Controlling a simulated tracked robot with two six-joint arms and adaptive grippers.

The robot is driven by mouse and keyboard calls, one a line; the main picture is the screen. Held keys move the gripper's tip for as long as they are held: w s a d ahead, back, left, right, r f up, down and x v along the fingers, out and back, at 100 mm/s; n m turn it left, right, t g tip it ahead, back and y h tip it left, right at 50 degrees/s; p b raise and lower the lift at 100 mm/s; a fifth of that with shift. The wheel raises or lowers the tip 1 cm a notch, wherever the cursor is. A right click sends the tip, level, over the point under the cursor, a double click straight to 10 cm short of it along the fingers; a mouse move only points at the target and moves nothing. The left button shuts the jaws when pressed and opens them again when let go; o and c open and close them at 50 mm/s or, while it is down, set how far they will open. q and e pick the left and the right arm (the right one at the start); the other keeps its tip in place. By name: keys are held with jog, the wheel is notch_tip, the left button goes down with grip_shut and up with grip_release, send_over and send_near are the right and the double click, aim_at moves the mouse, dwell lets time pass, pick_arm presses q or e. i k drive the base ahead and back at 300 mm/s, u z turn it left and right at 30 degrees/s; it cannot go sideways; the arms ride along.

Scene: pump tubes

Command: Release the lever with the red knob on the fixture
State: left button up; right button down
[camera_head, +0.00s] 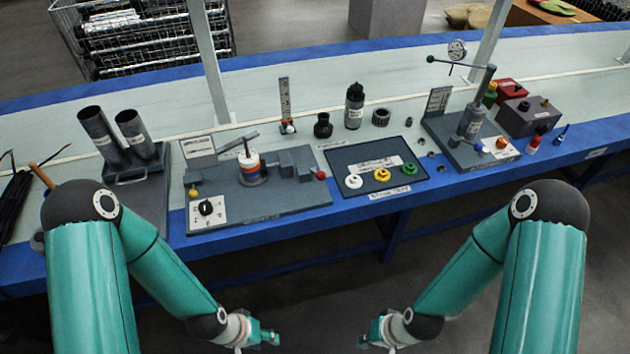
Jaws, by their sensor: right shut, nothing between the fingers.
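The grey fixture (280,203) lies on the table left of centre. A small red knob (320,175) shows at its right end; the lever under it is too small to make out. A white and orange round part (250,168) stands on the fixture, with a flat grey arm (238,142) above it. My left gripper (268,337) hangs low in front of the table, apart from the fixture; its fingers are too small to judge. My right gripper (370,338) is also in front of the table, shut and empty, away from everything.
A dark tray (352,192) with white, yellow and green rings lies right of the fixture. A pump stand (470,140) with a green-knobbed handle is further right. Two dark tubes (97,135) stand left. The blue table edge (300,232) lies between grippers and fixture.

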aim_at(320, 176)
jog(key=z, duration=0.05)
jog(key=i, duration=0.9)
jog(key=u, duration=0.2)
jog(key=k, duration=0.9)
jog(key=z, duration=0.1)
jog(key=i, duration=0.9)
jog(key=z, duration=0.3)
